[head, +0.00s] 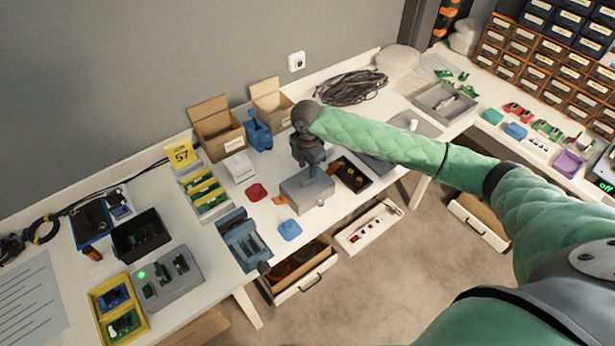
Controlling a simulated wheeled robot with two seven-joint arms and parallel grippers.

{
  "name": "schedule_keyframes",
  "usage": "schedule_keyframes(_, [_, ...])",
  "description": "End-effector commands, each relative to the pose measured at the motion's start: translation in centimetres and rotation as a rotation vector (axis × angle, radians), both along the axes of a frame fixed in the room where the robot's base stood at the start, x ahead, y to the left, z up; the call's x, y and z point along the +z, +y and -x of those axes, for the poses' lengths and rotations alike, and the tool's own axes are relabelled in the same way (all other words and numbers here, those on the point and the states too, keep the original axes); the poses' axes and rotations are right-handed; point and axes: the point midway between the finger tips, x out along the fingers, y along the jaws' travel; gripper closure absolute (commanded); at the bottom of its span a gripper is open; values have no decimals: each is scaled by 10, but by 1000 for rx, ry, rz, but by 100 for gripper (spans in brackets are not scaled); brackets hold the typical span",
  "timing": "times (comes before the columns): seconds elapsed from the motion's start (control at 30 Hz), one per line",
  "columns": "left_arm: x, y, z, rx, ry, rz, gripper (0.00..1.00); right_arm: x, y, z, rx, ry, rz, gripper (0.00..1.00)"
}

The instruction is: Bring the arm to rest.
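My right arm, in a green quilted sleeve, reaches in from the right across the table. Its dark gripper (312,172) points down over a grey box-like object (300,196) near the table's front edge. The fingertips are small and dark against that object, so I cannot tell whether they touch it or whether they are open or shut. My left gripper is not in view.
Two open cartons (217,139) stand behind the gripper by the wall. A blue vise-like tool (240,240), a black tray (352,178) and small red and blue pieces lie around it. Open drawers (368,228) jut out below the front edge.

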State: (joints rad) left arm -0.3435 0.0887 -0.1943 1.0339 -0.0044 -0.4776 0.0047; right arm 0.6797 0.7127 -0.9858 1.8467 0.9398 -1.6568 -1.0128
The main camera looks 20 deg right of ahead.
Motion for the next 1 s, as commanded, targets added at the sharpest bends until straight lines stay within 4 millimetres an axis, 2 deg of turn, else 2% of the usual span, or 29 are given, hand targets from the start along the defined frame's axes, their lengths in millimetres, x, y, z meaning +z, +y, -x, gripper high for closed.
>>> schedule_keyframes(0.1, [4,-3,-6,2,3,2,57,13,0,-1,-1,-1,0,63])
schedule_keyframes(0.27, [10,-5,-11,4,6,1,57,23,0,0,-1,1,1,63])
schedule_keyframes(0.77, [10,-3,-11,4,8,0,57,23,2,1,-2,1,-2,63])
schedule_keyframes(0.87, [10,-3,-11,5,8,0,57,18,11,8,-14,-4,-15,63])
schedule_keyframes(1.0, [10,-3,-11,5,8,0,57,5,35,29,-61,-21,-56,63])
